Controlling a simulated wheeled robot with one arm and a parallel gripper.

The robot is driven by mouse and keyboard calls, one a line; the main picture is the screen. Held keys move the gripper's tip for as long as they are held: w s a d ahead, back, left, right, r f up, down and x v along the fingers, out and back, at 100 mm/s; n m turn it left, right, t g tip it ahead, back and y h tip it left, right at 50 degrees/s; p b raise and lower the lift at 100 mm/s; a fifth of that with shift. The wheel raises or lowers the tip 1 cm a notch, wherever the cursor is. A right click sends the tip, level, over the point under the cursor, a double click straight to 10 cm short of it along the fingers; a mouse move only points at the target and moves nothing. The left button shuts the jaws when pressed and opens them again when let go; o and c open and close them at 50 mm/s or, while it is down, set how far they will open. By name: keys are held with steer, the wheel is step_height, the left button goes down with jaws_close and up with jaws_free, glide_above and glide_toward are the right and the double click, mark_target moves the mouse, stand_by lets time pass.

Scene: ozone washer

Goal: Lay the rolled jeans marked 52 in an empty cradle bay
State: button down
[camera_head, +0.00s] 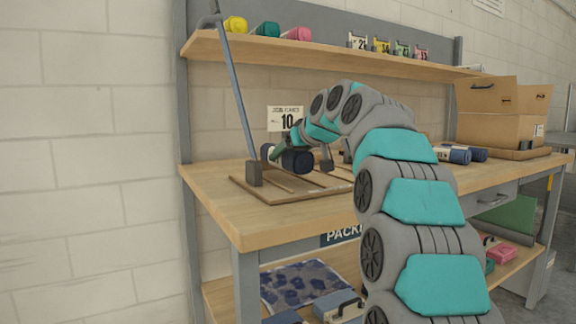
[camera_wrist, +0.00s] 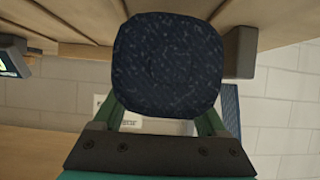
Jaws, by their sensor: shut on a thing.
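My gripper (camera_wrist: 162,124) is shut on a dark blue denim roll, the rolled jeans (camera_wrist: 165,62), whose rounded end fills the middle of the wrist view. In the head view the rolled jeans (camera_head: 297,161) are at the end of my arm, over the wooden cradle (camera_head: 255,188) on the bench. I cannot tell whether the roll touches the cradle. No number 52 is readable on it. My arm hides the right part of the cradle, so I cannot tell which bays are empty.
A sign reading 10 (camera_head: 286,118) stands behind the cradle. A slanted blue bar (camera_head: 238,90) rises at its left. More dark blue rolls (camera_head: 470,153) lie at the bench's right, near a cardboard box (camera_head: 498,112). A shelf (camera_head: 330,57) with coloured rolls runs above.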

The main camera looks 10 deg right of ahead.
mark_target(288, 165)
steer(key=shift+f, duration=1.45)
jaws_free()
steer(key=shift+f, duration=0.1)
steer(key=shift+r, duration=0.25)
steer(key=v, duration=1.2)
steer(key=shift+f+b, duration=0.15)
steer(key=shift+b, duration=0.2)
